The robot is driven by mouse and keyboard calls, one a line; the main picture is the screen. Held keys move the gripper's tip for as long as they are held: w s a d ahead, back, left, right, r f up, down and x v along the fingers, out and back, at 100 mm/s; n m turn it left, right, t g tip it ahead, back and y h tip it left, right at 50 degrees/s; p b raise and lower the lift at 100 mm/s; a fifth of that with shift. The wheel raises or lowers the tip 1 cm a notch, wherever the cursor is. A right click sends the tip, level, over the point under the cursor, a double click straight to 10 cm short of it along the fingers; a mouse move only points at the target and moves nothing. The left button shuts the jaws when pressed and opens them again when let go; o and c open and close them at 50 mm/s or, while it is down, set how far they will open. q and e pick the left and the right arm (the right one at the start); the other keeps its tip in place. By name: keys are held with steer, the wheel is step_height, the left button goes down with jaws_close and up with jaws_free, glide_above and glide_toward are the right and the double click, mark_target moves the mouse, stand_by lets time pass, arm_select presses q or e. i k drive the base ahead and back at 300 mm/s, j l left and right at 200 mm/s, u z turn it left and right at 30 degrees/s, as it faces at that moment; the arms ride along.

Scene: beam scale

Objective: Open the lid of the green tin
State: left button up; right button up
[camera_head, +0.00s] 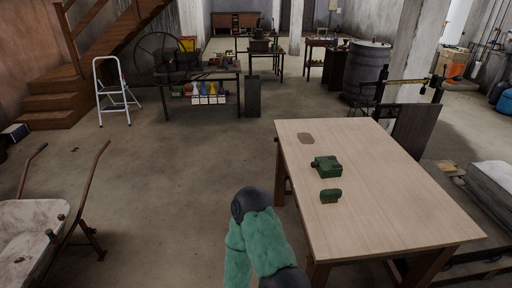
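A green boxy object (327,167), which looks like the green tin, sits on the wooden table (400,205), with a small knob-like part at its left end. Whether its lid is open is too small to tell. A smaller green and brown object (331,197) lies nearer to me on the table, apart from the first. Part of my own green arm with a dark joint shows at the bottom centre, left of the table edge. Neither of my grippers is in view.
The table's right half is clear. A beam scale (415,125) stands behind the table at right. A wheelbarrow (30,225) is at lower left, and open floor lies between it and the table.

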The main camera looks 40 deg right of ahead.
mark_target(330, 163)
steer(key=i+z, duration=0.25)
steer(key=i, duration=0.2)
steer(key=i+j+z, duration=0.25)
steer(key=i, duration=0.2)
steer(key=i+j+z, duration=0.15)
steer(key=i+z, duration=0.15)
steer(key=i, duration=0.15)
